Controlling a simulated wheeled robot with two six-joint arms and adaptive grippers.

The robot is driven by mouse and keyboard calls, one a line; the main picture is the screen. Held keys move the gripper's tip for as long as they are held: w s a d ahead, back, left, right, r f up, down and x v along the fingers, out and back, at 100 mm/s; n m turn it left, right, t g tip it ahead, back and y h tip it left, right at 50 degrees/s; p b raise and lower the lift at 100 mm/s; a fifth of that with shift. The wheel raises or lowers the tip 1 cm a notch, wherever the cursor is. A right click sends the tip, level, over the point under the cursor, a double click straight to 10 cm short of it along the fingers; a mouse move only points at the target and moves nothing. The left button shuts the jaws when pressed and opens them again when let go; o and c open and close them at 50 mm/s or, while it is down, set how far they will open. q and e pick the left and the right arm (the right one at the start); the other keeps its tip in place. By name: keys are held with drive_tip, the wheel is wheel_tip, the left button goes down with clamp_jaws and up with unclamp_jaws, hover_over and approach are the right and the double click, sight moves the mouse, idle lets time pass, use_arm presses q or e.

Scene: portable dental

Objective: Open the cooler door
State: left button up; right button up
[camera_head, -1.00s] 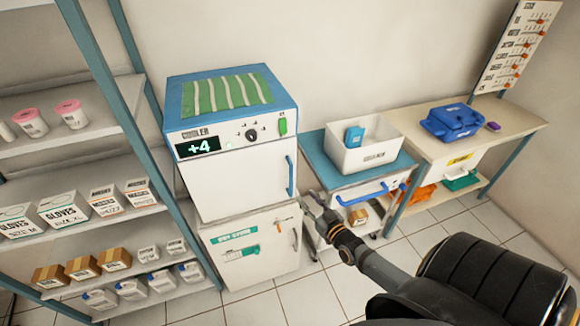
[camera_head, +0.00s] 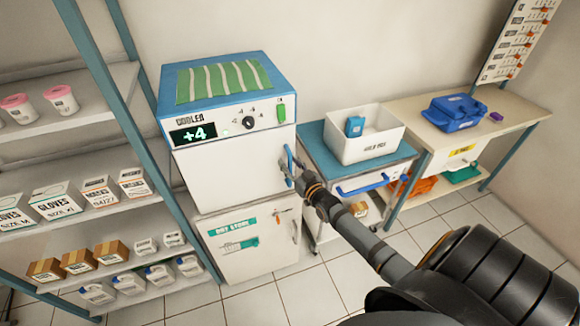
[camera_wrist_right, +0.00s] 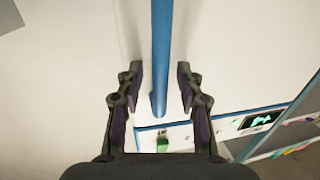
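The cooler (camera_head: 176,92) has a blue top, a lit +4 display and a white door (camera_head: 232,172), which looks shut. Its blue upright handle (camera_head: 289,158) is at the door's right edge. My right gripper (camera_head: 290,172) is at the handle and partly covers it in the head view. In the right wrist view, the handle (camera_wrist_right: 161,55) runs between the two spread fingers of my right gripper (camera_wrist_right: 160,85), with a gap on each side. Whether the fingertips touch the door is unclear. My left gripper is not in view.
Below the cooler is a white dry-store cabinet (camera_head: 262,250). To the right stands a blue-topped cart (camera_head: 313,145) with a white bin (camera_head: 375,150), then a table (camera_head: 520,108) with a blue case (camera_head: 455,112). A stocked shelf rack (camera_head: 105,82) stands left. Tiled floor lies in front.

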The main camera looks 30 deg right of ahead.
clamp_jaws()
idle(0.5)
